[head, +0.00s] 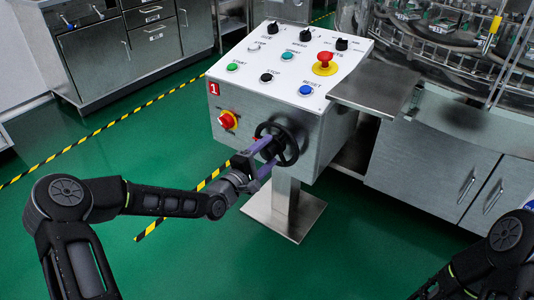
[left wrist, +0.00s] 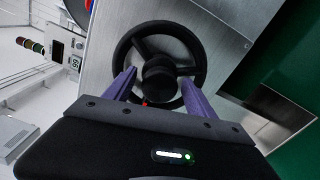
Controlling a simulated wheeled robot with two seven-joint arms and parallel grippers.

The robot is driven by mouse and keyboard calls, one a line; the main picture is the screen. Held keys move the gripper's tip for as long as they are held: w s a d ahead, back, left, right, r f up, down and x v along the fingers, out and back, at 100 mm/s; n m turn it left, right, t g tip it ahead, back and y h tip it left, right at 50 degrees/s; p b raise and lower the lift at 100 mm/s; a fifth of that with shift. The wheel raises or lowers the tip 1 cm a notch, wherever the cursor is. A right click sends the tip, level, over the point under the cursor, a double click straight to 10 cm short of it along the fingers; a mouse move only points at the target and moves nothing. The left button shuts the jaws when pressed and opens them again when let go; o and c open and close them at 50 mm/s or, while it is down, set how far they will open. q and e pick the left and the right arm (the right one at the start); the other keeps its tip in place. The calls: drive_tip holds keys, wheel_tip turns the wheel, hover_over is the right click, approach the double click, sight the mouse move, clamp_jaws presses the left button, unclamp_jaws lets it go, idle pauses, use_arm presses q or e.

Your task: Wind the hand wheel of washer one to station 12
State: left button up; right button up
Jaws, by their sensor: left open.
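The black hand wheel (head: 289,144) is on the front of the control box marked with a red 1 (head: 213,88). My left gripper (head: 262,158) is at the wheel, its two purple fingers apart. In the left wrist view the wheel (left wrist: 127,42) is a round rim with spokes and a central hub (left wrist: 158,76). The fingers (left wrist: 160,90) reach over the rim on either side of the hub, with gaps to the hub. Whether they touch the rim cannot be told. A small red mark shows by the lower rim. No station number is readable near the wheel.
The box top carries buttons, knobs and a red emergency stop (head: 324,64). A red and yellow rotary switch (head: 228,120) is left of the wheel. A metal shelf (head: 375,88) and cabinets (head: 450,165) stand on the right. The green floor (head: 180,255) in front is clear.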

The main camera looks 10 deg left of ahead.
sight(265, 155)
use_arm(q)
drive_tip(key=p+v, duration=0.2)
drive_tip(key=v, duration=0.4)
drive_tip(key=shift+s+a+r, duration=0.1)
drive_tip(key=shift+s+a, duration=0.05)
drive_tip(key=shift+s, duration=0.2)
drive_tip(key=shift+s+a, duration=0.15)
drive_tip(key=shift+s, duration=0.35)
